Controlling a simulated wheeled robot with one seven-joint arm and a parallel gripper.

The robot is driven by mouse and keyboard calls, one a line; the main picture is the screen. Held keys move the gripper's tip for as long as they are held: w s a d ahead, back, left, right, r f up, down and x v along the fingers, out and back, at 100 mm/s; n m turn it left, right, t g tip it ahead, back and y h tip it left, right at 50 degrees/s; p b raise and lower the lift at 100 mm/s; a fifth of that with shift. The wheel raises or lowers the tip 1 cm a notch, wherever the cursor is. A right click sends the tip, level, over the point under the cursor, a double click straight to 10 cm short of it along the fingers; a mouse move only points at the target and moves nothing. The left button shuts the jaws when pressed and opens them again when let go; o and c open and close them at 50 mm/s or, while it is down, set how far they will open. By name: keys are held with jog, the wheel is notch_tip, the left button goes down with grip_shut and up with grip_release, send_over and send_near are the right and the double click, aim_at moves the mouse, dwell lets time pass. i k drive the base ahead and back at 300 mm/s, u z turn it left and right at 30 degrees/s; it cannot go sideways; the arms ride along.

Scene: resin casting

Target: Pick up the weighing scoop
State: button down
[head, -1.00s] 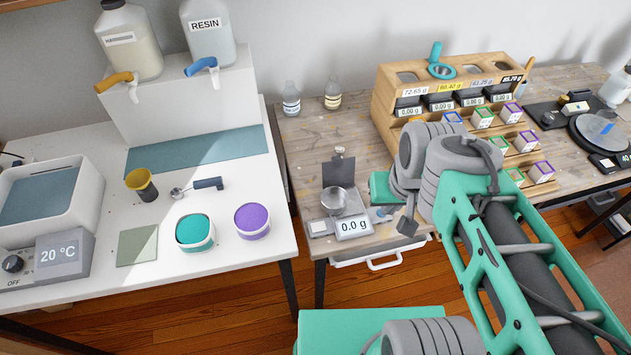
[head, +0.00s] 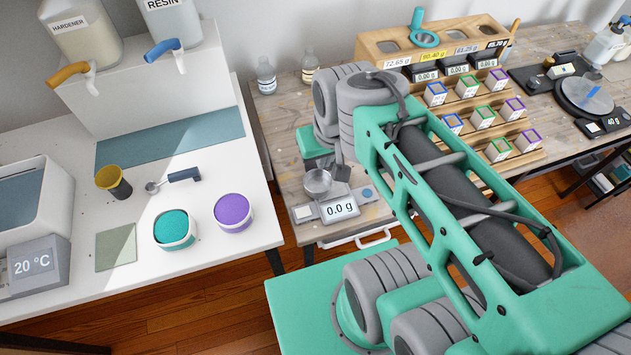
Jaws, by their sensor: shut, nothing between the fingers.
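The weighing scoop (head: 176,180), with a small round metal bowl and a dark blue handle, lies on the white table. It is between the yellow-rimmed dark cup (head: 114,181) and the purple tub (head: 233,212). My arm reaches over the wooden table on the right. My gripper (head: 343,174) shows only in small part below the grey wrist, close to the scale, well to the right of the scoop. It is shut and empty. Most of its fingers are hidden by my own arm.
A teal tub (head: 174,229) and a green mat (head: 116,248) lie near the scoop. The scale (head: 340,208) reads 0.0 g and carries a metal cup (head: 317,182). Hardener (head: 80,30) and resin (head: 172,22) containers stand behind. A gap separates the tables.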

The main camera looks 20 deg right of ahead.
aim_at(152, 188)
jog(key=k, duration=1.3)
jog(key=u, duration=0.75)
jog(key=i, duration=0.65)
jog(key=u, duration=0.85)
jog(key=i, duration=1.05)
jog(key=z, duration=0.25)
